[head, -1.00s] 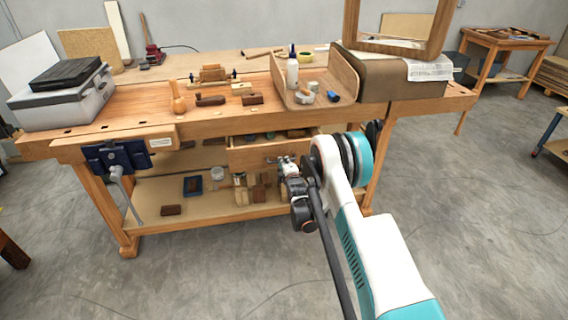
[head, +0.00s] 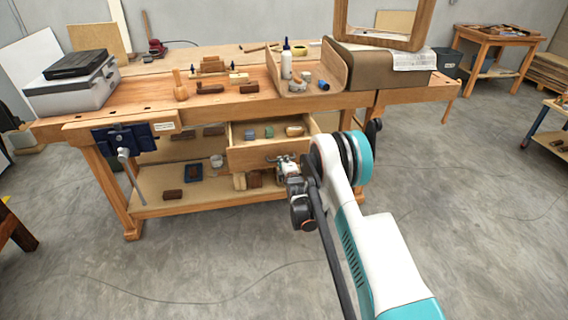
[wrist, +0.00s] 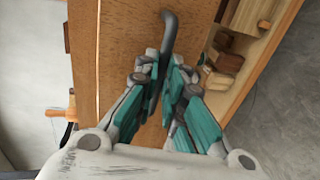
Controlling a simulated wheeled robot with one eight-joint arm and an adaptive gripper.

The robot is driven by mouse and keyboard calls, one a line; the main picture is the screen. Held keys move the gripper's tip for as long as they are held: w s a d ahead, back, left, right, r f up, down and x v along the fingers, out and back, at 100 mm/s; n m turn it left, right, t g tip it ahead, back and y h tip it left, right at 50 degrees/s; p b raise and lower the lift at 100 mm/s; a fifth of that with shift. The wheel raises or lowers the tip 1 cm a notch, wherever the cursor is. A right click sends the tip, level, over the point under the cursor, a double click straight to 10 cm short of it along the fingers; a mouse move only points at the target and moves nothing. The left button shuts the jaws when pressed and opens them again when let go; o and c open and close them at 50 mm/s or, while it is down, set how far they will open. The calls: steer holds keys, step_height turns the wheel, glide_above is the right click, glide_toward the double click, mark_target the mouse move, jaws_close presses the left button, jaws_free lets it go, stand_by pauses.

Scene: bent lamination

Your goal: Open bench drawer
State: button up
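The bench drawer (head: 248,158) stands pulled out under the workbench top, and several small things lie inside it. Its plain wooden front also fills much of the wrist view (wrist: 120,40). A grey bar handle (wrist: 169,35) is fixed to that front. My gripper (wrist: 168,82) has its teal-padded fingers on either side of the handle bar, closed in around it. In the head view my gripper (head: 284,164) is at the right part of the drawer front. The fingers partly hide the lower end of the handle.
The workbench (head: 150,110) carries a grey case (head: 75,90), hand tools and an open wooden tray (head: 310,88). A blue vise (head: 125,140) is on its front left. Blocks lie on the lower shelf (head: 150,195). The floor in front is clear.

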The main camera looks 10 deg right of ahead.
steer(key=o, duration=0.4)
steer(key=v, duration=0.7)
steer(key=shift+s, duration=0.25)
